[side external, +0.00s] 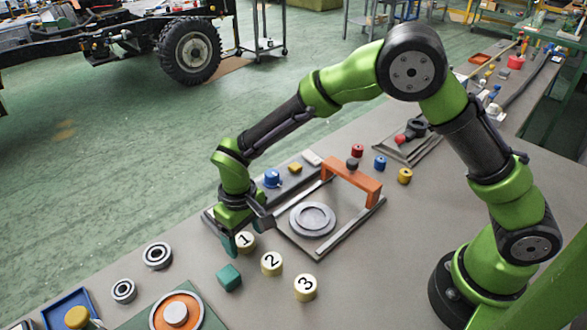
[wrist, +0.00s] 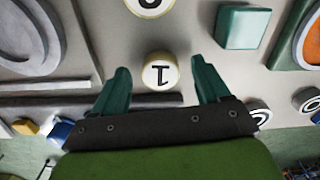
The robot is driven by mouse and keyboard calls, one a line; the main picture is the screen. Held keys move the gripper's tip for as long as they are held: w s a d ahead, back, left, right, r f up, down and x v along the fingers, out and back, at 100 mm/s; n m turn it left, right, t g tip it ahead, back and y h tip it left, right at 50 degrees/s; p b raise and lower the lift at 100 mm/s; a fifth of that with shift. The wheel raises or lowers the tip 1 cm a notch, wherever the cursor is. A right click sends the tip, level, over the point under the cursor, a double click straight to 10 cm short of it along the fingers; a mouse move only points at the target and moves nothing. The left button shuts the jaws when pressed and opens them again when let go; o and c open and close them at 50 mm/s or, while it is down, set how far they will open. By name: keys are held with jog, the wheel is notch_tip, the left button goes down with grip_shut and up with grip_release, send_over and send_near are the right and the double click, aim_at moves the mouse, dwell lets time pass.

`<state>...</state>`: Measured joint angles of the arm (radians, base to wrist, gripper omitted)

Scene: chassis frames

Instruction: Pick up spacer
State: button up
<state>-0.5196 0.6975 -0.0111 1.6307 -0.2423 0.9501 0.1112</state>
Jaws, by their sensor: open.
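No part is labelled as a spacer. Three cream cylinders with black numbers stand upright on the grey bench: number 1 (side external: 245,241), number 2 (side external: 271,263) and number 3 (side external: 305,287). My gripper (side external: 247,236) is low over number 1, with a teal finger just left of it. In the wrist view my gripper (wrist: 160,67) is open, and number 1 (wrist: 160,75) shows between its two teal fingers with gaps on both sides. It is not held. Part of number 2 (wrist: 150,4) shows at the top edge.
A teal block (side external: 229,277) sits close to the front left of number 1. A plate fixture with an orange handle (side external: 352,178) and a grey disc (side external: 312,219) lies behind the cylinders. Two ring-shaped parts (side external: 157,255) lie to the left. Bare bench is right of number 3.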

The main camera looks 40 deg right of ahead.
jog(key=shift+f, duration=0.55)
jog(key=shift+r, duration=0.1)
jog(key=c, duration=1.3)
